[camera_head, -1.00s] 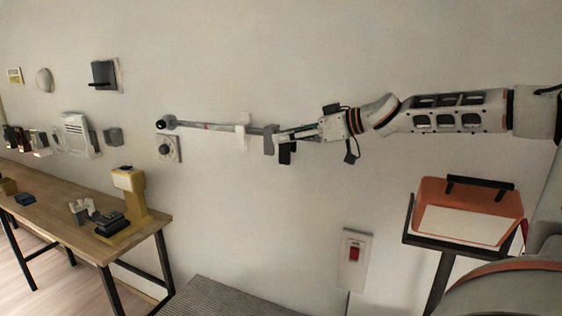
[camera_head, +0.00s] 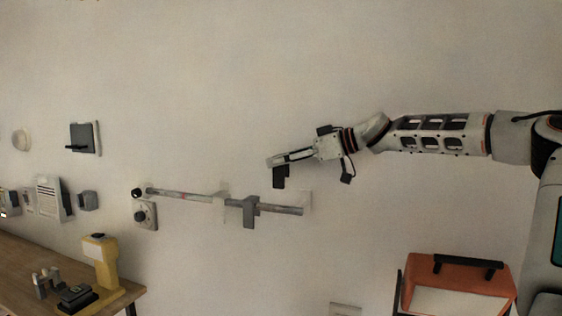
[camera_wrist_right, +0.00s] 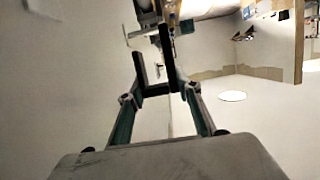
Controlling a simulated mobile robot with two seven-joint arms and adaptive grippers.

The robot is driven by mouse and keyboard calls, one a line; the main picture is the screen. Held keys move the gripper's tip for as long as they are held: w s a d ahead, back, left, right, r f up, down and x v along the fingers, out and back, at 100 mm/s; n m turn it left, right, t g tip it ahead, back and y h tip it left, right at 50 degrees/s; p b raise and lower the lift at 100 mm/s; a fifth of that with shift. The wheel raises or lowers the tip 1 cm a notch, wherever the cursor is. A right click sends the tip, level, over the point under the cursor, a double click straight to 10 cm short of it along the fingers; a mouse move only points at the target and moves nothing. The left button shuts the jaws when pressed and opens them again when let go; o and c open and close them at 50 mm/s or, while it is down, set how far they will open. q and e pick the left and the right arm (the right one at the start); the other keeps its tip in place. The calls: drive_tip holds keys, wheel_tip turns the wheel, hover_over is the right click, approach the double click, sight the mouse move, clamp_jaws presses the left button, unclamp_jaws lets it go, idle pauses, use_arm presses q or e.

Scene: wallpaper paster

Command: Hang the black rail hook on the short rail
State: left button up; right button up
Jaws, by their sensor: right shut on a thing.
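The short rail (camera_head: 178,195) is a thin grey bar fixed to the wall, running left to right. A light hook (camera_head: 222,190) and a dark grey hook (camera_head: 249,215) hang on it. My right gripper (camera_head: 276,163) is shut on the black rail hook (camera_head: 280,180), holding it above the rail's right part, apart from it. In the right wrist view the black hook (camera_wrist_right: 138,70) is U-shaped and sits between the fingertips (camera_wrist_right: 157,92). Part of the hook is hidden by the fingers. My left gripper is not in view.
A dark knob (camera_head: 138,192) and a round dial (camera_head: 146,215) are by the rail's left end. A wooden table (camera_head: 30,262) with a yellow device (camera_head: 100,262) stands lower left. An orange box (camera_head: 455,274) is lower right. The wall above the rail is clear.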

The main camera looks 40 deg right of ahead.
sight(279, 205)
drive_tip(key=shift+f+b, duration=0.75)
drive_tip(key=shift+f, duration=1.05)
drive_tip(key=shift+f+b, duration=0.3)
drive_tip(key=shift+f, duration=0.85)
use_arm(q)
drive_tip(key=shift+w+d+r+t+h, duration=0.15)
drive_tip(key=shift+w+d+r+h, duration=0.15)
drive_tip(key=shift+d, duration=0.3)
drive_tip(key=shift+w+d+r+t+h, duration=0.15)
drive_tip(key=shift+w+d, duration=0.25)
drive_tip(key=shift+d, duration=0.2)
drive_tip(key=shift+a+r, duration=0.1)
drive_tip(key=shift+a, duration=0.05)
use_arm(e)
drive_tip(key=shift+r, duration=0.1)
use_arm(q)
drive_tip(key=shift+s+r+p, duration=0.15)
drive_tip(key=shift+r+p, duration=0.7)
drive_tip(key=shift+p, duration=0.25)
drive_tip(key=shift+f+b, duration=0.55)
drive_tip(key=shift+b, duration=0.1)
use_arm(e)
drive_tip(key=shift+f, duration=3.4)
drive_tip(key=o, duration=0.9)
